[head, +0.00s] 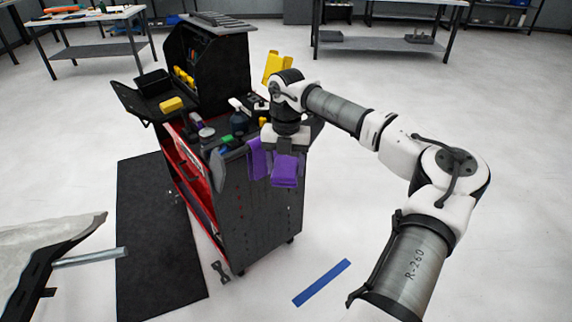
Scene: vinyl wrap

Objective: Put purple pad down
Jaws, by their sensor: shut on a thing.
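A purple pad (285,171) hangs below my gripper (284,152), which is shut on it. The pad is in front of the right end of a dark tool cart (251,200), near its top edge. A second purple piece (257,158) hangs at the cart's edge just left of the held pad. My gripper hides part of the cart top behind it, and I cannot tell whether the held pad touches the cart.
The cart top holds a blue-grey spray bottle (238,121), a green item (227,140) and other small tools. A yellow block (171,104) lies on a side tray. A blue strip (322,282) and a black mat (150,240) lie on the floor.

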